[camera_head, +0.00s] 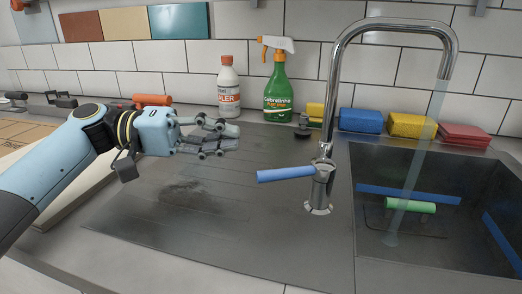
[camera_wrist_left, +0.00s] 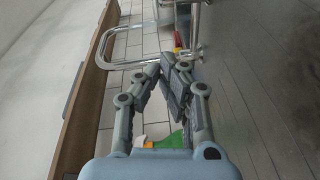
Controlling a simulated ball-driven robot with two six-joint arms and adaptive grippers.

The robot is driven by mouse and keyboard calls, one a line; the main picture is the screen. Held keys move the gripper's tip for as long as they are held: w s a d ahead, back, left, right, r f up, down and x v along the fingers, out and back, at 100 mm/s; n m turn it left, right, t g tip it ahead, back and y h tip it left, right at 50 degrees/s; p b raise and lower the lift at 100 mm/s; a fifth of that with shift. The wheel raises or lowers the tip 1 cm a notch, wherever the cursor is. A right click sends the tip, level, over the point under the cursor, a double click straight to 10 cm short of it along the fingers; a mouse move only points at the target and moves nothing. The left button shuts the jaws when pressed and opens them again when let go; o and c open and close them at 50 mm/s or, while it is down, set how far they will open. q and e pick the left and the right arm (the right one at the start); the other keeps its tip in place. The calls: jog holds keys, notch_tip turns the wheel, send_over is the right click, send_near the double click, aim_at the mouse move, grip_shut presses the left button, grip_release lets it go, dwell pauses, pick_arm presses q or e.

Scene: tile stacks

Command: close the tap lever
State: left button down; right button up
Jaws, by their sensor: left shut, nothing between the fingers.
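The chrome tap (camera_head: 325,120) stands at the left edge of the sink, with its spout arching to the right. Its blue lever (camera_head: 286,174) sticks out to the left from the tap body, almost level. A pale translucent water stream (camera_head: 419,150) falls from the spout into the sink. My left gripper (camera_head: 234,138) is shut and empty above the grey worktop, up and left of the lever and apart from it. In the left wrist view the shut fingers (camera_wrist_left: 178,68) have the chrome spout (camera_wrist_left: 103,48) beyond them. My right gripper is not in view.
The dark sink (camera_head: 445,255) holds a green cylinder (camera_head: 410,205) and blue strips. A white bottle (camera_head: 228,88), a green spray bottle (camera_head: 278,90) and several sponges, one of them blue (camera_head: 360,120), stand along the back wall.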

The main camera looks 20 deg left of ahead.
aim_at(295, 172)
pick_arm(q)
jog(key=x, duration=0.5)
jog(key=shift+s+d+p, duration=0.15)
jog(key=shift+d+p, duration=0.1)
jog(key=shift+p, duration=0.1)
jog(key=shift+s+d+f, duration=0.1)
jog(key=shift+s+d, duration=0.1)
jog(key=shift+s, duration=0.35)
jog(key=shift+s+d+f, duration=0.1)
jog(key=shift+s+d, duration=0.15)
jog(key=shift+s, duration=0.3)
jog(key=shift+s+d+f+p, duration=0.2)
jog(key=shift+s+d+p, duration=0.1)
jog(key=shift+s, duration=0.15)
